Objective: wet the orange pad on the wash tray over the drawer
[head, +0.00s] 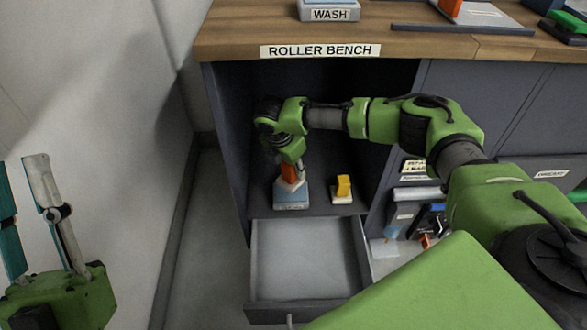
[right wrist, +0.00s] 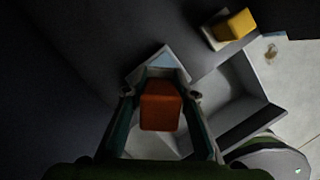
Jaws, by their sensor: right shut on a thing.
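The orange pad (head: 288,171) is between the fingers of my right gripper (head: 290,179), inside the open cabinet. It also shows in the right wrist view (right wrist: 160,106), with a finger on either side. My right gripper is shut on it. The pale blue-topped wash tray (head: 291,198) is right under the pad, on the shelf over the drawer; its front label is too small to read. I cannot tell whether the pad touches the tray. The open drawer (head: 258,275) below looks empty. My left gripper (head: 22,172) is open and empty at the far left.
A yellow pad (head: 343,185) sits on a small white holder (head: 342,200) to the right on the shelf. Another tray labelled WASH (head: 329,13) stands on the roller bench (head: 420,42) above. The cabinet's side walls and the bench top enclose my right gripper.

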